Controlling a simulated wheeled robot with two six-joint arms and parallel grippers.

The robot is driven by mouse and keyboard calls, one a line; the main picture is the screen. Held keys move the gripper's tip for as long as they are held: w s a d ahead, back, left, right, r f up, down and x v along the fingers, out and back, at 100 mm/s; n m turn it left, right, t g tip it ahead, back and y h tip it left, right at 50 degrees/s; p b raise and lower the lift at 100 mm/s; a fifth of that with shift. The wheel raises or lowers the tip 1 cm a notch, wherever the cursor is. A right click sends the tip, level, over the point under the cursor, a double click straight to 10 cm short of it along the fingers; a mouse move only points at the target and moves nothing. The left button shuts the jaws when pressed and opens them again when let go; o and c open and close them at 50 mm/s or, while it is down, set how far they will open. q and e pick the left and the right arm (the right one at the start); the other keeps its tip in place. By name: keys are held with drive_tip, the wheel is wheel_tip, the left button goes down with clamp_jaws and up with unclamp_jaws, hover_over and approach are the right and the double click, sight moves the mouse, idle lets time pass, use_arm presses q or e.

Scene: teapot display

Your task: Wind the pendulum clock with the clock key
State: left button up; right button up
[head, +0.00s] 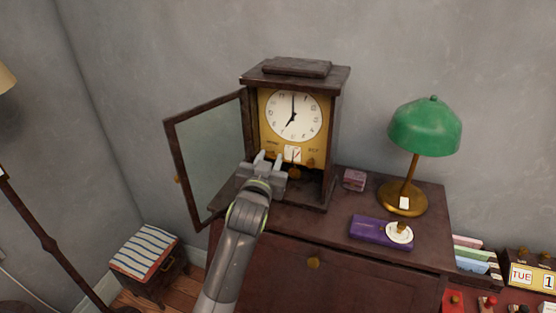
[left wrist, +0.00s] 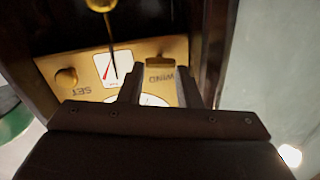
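The pendulum clock (head: 331,140) stands on a dark cabinet, its glass door (head: 212,150) swung open to the left. Its white dial (head: 293,115) is above a small gauge (head: 292,154) and the pendulum bob (head: 294,173). In the left wrist view the clock face is upside down, with the gauge (left wrist: 107,70), a SET knob (left wrist: 66,77) and a brass piece (left wrist: 160,60) by the WIND label. That piece may be the clock key; I cannot tell. My left gripper (head: 268,158) has its fingers apart, tips close around the brass piece (left wrist: 160,74). My right gripper is out of view.
The cabinet top (head: 340,222) holds a small pink box (head: 354,179), a green-shaded lamp (head: 424,127) and a purple box (head: 376,231) with a white disc and brass knob (head: 400,234). A striped stool (head: 145,250) stands lower left, a calendar (head: 530,277) lower right.

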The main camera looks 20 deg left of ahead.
use_arm(q)
drive_tip(key=shift+w+a+f, duration=0.1)
drive_tip(key=shift+w+f, duration=0.2)
drive_tip(key=shift+f, duration=0.15)
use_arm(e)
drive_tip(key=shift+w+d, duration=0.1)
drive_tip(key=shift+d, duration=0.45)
use_arm(q)
drive_tip(key=shift+m, duration=0.3)
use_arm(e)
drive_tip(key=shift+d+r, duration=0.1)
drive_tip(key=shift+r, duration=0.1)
use_arm(q)
drive_tip(key=m+p, duration=0.2)
drive_tip(key=m, duration=0.1)
drive_tip(key=shift+s+f, duration=0.1)
drive_tip(key=shift+f, duration=0.05)
drive_tip(key=shift+f+m+t+p, duration=0.1)
drive_tip(key=shift+m+t+p, duration=0.2)
drive_tip(key=shift+m+p, duration=0.95)
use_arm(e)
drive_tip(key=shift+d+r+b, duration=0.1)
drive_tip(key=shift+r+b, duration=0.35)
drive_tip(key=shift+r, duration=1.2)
use_arm(q)
drive_tip(key=shift+m+h, duration=0.3)
drive_tip(key=shift+m, duration=0.35)
